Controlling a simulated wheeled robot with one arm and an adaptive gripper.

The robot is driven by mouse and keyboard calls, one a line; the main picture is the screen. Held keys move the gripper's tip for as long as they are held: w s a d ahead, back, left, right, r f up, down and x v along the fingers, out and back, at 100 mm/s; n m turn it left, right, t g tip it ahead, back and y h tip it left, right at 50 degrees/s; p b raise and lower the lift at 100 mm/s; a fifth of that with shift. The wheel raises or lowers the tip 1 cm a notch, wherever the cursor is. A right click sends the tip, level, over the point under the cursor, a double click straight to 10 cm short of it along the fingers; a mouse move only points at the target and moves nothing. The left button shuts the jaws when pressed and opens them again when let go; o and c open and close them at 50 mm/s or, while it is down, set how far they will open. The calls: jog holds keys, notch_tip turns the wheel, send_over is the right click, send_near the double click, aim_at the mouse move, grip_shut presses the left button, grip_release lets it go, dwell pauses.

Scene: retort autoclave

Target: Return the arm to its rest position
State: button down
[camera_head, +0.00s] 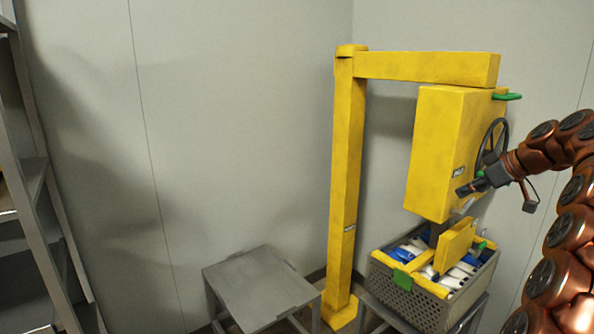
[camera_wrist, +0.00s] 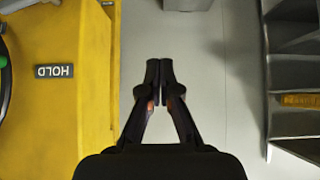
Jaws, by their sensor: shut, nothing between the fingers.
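My copper-coloured arm comes in from the right edge. In the wrist view my gripper (camera_wrist: 160,84) points away from the camera with its two fingers together and nothing between them. The yellow box's face with a HOLD label (camera_wrist: 54,71) lies to the left of the fingers there. From the head view I cannot tell whether the gripper touches the box.
A yellow post (camera_head: 345,190) and beam (camera_head: 425,68) carry the box. Below it, a grey crate (camera_head: 415,303) with blue and white items and a yellow clamp (camera_head: 454,246) sits on a stand. A bare grey table (camera_head: 258,288) stands left of the post. Grey shelving (camera_head: 35,180) is far left.

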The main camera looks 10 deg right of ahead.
jog(key=s+a+f+m+g, duration=0.1)
jog(key=s+a+f+g, duration=0.1)
jog(key=s+a, duration=0.5)
jog(key=s+a+f+m+g, duration=0.1)
jog(key=s+a+f+g, duration=0.15)
jog(key=a, duration=0.85)
jog(key=s+a+f+m+g, duration=0.1)
jog(key=s+a+f, duration=0.1)
jog(key=s+a, duration=0.5)
jog(key=s+a+f+m+g+h, duration=0.1)
jog(key=s+f, duration=0.3)
jog(key=s, duration=0.5)
jog(key=s+a+f+m+g+h+p, duration=0.1)
jog(key=s+f, duration=0.3)
jog(key=s, duration=0.5)
jog(key=s+a+f+m+g+h, duration=0.1)
jog(key=s+a+f+g+h, duration=0.1)
jog(key=s+f, duration=0.3)
jog(key=s+a, duration=0.1)
jog(key=s, duration=0.3)
jog(key=shift+a+h, duration=0.25)
jog(key=shift+h, duration=0.05)
